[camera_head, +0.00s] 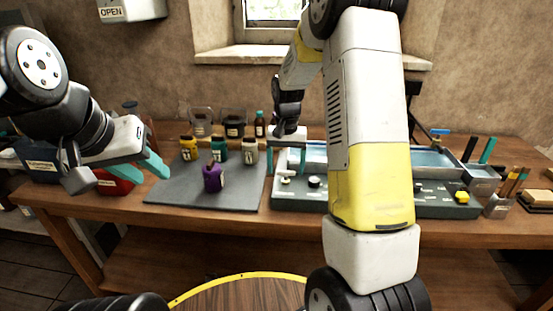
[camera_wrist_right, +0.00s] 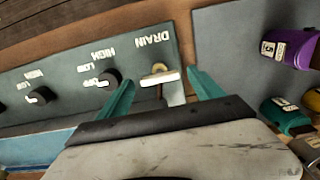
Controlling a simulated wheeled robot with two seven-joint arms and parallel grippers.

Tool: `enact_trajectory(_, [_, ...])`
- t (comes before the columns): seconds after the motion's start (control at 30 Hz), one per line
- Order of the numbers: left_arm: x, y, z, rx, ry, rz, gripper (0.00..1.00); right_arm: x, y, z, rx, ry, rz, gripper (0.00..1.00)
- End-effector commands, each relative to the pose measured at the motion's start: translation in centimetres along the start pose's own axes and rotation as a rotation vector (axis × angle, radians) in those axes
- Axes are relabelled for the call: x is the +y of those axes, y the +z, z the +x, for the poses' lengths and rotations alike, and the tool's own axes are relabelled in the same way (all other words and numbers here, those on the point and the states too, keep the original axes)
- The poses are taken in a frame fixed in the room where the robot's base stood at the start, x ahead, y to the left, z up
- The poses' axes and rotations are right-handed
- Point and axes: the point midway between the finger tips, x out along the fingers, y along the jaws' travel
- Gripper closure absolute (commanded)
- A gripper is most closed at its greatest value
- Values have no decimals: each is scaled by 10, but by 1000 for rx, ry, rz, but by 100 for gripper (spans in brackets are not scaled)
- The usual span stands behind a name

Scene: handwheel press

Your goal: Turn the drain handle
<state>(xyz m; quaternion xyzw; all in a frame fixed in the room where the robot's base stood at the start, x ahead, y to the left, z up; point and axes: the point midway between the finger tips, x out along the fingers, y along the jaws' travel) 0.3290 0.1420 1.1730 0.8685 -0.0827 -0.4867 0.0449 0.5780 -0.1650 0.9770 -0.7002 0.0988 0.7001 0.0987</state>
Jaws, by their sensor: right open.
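The drain handle (camera_wrist_right: 160,79) is a pale bar on a yellowish stem beside the word DRAIN on the grey-green panel (camera_wrist_right: 60,60). In the head view the handle (camera_head: 286,180) is at the panel's left end. My right gripper (camera_wrist_right: 161,76) is open, with one teal finger on each side of the handle and a visible gap to each. Whether the fingertips reach down to the handle's height is unclear. In the head view my right gripper (camera_head: 286,160) points down above the panel's left end. My left gripper (camera_head: 145,170) is open and empty, over the bench's left part.
Black knobs (camera_wrist_right: 109,78) marked HIGH, LOW and OFF lie near the handle. A grey mat (camera_head: 170,192) left of the panel bears several small bottles, including a purple one (camera_head: 213,178). A blue-lined basin (camera_head: 430,157) is behind the panel. A brush cup (camera_head: 497,207) stands right.

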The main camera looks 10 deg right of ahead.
Motion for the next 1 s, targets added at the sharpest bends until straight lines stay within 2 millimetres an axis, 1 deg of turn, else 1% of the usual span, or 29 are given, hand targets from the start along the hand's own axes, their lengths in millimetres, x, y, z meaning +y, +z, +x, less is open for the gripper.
enact_trajectory(0.1, [0,0,0,0,0,0,64,0,0,3,-1,0,0,24])
enact_trajectory(0.27, [0,0,0,0,0,0,64,0,0,3,0,0,0,24])
enact_trajectory(0.3, [0,0,0,0,0,0,64,0,0,3,0,0,0,26])
enact_trajectory(0.47, [0,0,0,0,0,0,64,0,0,3,0,0,0,57])
enact_trajectory(0.6, [0,0,0,0,0,0,64,0,0,3,0,0,0,84])
enact_trajectory(0.63, [0,0,0,0,0,0,64,0,0,3,0,0,0,86])
enact_trajectory(0.83, [0,0,0,0,0,0,64,0,0,3,0,0,-16,86])
enact_trajectory(1.0, [0,0,0,0,0,0,64,0,0,3,-1,-1,-77,86])
